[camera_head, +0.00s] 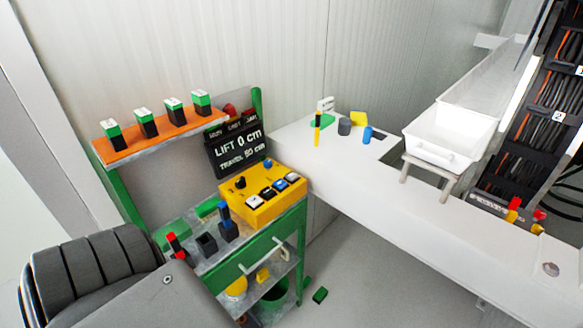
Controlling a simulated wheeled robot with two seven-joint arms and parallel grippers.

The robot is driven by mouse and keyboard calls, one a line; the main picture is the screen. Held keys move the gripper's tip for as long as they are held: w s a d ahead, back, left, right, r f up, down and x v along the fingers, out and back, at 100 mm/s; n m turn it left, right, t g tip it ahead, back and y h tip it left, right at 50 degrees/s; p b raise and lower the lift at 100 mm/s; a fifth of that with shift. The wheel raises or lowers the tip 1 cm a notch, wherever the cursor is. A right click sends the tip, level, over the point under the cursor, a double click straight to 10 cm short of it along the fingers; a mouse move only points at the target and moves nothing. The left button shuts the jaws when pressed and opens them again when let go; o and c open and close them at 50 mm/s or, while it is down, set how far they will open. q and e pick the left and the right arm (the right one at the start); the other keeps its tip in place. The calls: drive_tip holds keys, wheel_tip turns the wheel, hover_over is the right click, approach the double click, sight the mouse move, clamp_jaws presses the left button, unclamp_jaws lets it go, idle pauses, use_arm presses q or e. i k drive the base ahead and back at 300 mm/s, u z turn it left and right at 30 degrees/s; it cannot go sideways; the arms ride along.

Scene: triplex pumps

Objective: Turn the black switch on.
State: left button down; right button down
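A yellow control box (262,201) sits on the green-framed bench, below and to the right of the orange shelf. A small black knob-like switch (240,182) stands on the left of its top face. Its exact setting is too small to tell. A blue knob (268,164) is at the box's back right, and a row of white, blue and dark buttons runs along the front. Neither of my grippers is in view, and nothing touches the box.
A black display (234,146) reads "LIFT 0 cm" and "TRAVEL 50 cm". The orange shelf (135,148) holds several green-and-black blocks. A red-topped switch (175,245) and a blue-topped one (226,220) stand left of the box. The white counter (365,185) carries small coloured items and a white bin (450,137).

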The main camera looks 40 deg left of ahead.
sight(240, 183)
drive_tip(key=z, duration=0.4)
drive_tip(key=k, duration=1.3)
drive_tip(key=u, duration=0.35)
